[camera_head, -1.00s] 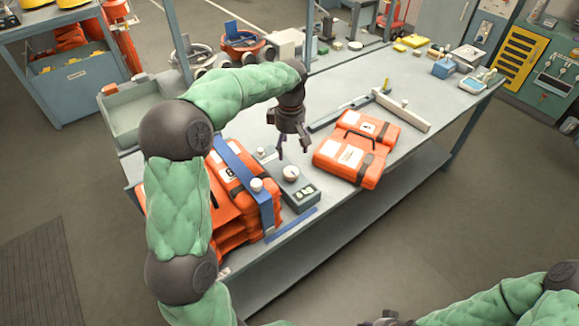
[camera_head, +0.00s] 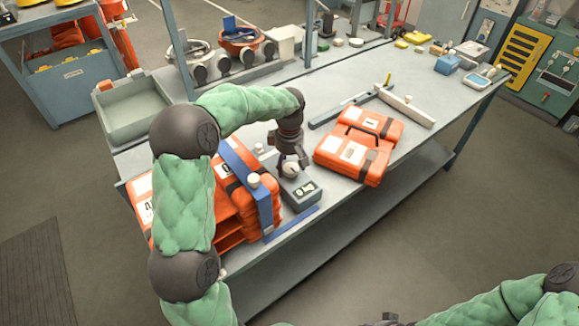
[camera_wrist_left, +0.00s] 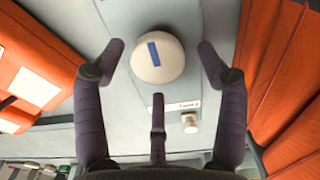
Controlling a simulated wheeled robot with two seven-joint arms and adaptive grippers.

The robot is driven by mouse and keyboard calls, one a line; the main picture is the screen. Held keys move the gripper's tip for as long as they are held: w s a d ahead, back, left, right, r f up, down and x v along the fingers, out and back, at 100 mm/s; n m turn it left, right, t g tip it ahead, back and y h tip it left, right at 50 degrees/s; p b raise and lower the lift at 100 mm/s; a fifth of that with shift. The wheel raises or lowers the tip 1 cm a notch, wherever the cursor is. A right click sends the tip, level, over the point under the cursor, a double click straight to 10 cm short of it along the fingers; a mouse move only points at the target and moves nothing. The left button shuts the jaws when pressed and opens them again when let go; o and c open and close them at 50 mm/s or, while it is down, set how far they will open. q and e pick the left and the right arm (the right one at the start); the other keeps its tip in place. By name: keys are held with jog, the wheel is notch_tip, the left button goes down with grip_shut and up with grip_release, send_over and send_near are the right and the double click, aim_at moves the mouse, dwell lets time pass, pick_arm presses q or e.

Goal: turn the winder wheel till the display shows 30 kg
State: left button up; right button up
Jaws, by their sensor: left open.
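In the head view the wheel (camera_head: 291,170) is partly covered by my left gripper (camera_head: 292,167). In the left wrist view my left gripper (camera_wrist_left: 161,47) is open, with one finger on either side of the wheel and a third finger below it. Gaps show between the fingers and the wheel. A dark box with small light panels, perhaps the display (camera_head: 304,191), is just in front of the wheel; its reading is too small to tell.
Orange cases in a blue strap (camera_head: 262,202) stand left of the wheel. Another orange case (camera_head: 354,157) lies to the right. A small pale knob (camera_wrist_left: 190,124) beside a label is close to the gripper. A grey bin (camera_head: 130,115) is at the back left.

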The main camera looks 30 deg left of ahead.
pick_arm(q)
jog(key=shift+f, duration=0.25)
jog(key=c, duration=1.1)
